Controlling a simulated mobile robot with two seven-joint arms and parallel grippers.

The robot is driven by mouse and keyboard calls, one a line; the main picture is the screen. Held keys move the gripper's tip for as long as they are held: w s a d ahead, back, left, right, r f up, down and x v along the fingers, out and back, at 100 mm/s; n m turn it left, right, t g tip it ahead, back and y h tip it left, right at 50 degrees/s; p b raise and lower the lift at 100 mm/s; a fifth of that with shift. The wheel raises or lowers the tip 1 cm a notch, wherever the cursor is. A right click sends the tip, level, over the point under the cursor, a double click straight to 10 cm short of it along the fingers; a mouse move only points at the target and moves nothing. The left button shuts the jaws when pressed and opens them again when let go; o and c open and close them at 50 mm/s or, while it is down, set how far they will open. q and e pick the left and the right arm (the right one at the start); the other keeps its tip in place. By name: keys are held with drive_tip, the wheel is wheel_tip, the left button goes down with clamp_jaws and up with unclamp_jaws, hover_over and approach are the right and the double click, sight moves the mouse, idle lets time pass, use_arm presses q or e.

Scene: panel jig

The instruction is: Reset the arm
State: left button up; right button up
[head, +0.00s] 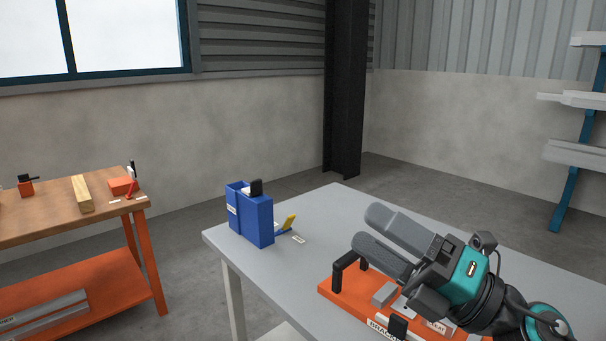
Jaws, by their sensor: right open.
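My right gripper (378,233) comes in from the lower right above the grey table. Its two long grey fingers are apart, and I see nothing between them. Below it an orange panel jig (335,292) with a black handle and grey blocks lies on the table. The gripper body and my arm hide part of the jig. I cannot tell whether the gripper touches it. My left gripper is not in view.
A blue bin (251,219) with a black-topped item stands at the table's left corner, beside a small yellow-handled item (289,222). The grey table (335,210) is clear behind the gripper. An orange workbench (60,215) stands left, a dark column (345,90) behind.

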drive_tip(key=d+f+m+t+h, duration=0.3)
drive_tip(key=d+f+m+h, duration=0.6)
drive_tip(key=m, duration=0.5)
drive_tip(key=d+f+m+t+h, duration=0.2)
drive_tip(key=d+f+m+h, duration=0.35)
drive_tip(key=m+h, duration=0.7)
drive_tip(key=s+a+f+m+g+y, duration=0.3)
drive_tip(key=s+f+m+g, duration=0.4)
drive_tip(key=s+f+g, duration=0.9)
use_arm(q)
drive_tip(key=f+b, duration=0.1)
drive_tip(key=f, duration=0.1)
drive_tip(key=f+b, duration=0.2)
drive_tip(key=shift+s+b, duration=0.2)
drive_tip(key=shift+b, duration=0.1)
use_arm(e)
drive_tip(key=w+a+f+t, duration=0.1)
drive_tip(key=w+f+t, duration=0.1)
drive_tip(key=f+t, duration=0.3)
drive_tip(key=w+a+f+t+y, duration=0.1)
drive_tip(key=w+a+f+t, duration=0.1)
drive_tip(key=f+t, duration=0.3)
wheel_tip(320, 180, down, 5)
drive_tip(key=shift+w+r+n, duration=0.15)
drive_tip(key=shift+n, duration=0.3)
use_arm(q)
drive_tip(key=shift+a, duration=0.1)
